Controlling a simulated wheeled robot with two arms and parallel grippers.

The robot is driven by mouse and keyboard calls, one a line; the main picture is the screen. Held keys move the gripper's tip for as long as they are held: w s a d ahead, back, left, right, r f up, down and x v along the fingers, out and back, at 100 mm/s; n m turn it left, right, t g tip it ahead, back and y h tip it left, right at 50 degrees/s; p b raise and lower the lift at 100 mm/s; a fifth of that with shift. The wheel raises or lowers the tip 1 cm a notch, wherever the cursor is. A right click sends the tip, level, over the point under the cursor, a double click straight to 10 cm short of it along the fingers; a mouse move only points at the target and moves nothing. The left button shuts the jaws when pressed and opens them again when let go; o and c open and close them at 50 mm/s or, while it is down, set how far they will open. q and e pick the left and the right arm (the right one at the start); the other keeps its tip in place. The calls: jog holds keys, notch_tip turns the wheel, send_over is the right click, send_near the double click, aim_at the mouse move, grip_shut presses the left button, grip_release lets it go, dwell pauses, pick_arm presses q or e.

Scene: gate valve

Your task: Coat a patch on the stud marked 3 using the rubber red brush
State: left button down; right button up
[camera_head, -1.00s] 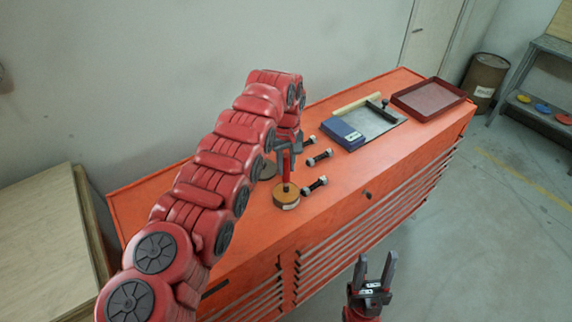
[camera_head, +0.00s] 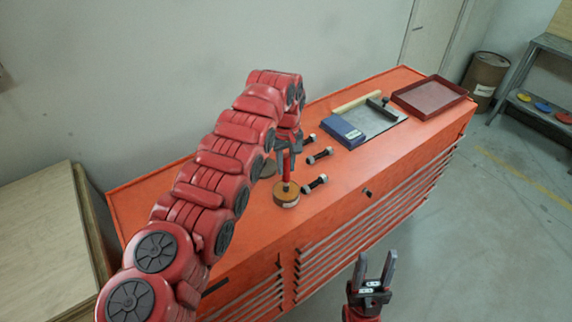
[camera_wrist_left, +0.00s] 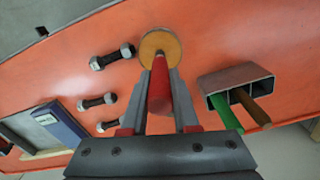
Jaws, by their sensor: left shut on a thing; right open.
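The red brush (camera_head: 286,168) has a red handle and stands nearly upright. Its lower end is in or on a round tan tin (camera_head: 285,198) with a label; I cannot tell how deep. My left gripper (camera_head: 287,150) is shut on the red handle, which also shows in the left wrist view (camera_wrist_left: 159,88). Three dark studs with metallic nuts lie right of the tin: a near one (camera_head: 315,184), a middle one (camera_head: 319,157) and a far one (camera_head: 308,140). Their number marks are not legible. My right gripper (camera_head: 375,271) is open and empty, in front of the cabinet.
The orange cabinet top (camera_head: 400,150) carries a blue box (camera_head: 342,133), a grey mat (camera_head: 385,124) and a dark red tray (camera_head: 432,98). A holder (camera_wrist_left: 236,78) with green and brown handles stands right of the tin in the left wrist view. The front right top is clear.

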aim_at(286, 155)
pick_arm(q)
jog(key=shift+f+b, duration=0.1)
jog(key=shift+b, duration=0.4)
dwell(1.2)
jog(key=shift+r, duration=0.85)
notch_tip(286, 155, up, 2)
jog(key=shift+r+p, duration=0.25)
jog(key=shift+p, duration=0.2)
jog(key=shift+r+p, duration=0.85)
jog(key=shift+r, duration=0.65)
jog(key=shift+f, duration=0.1)
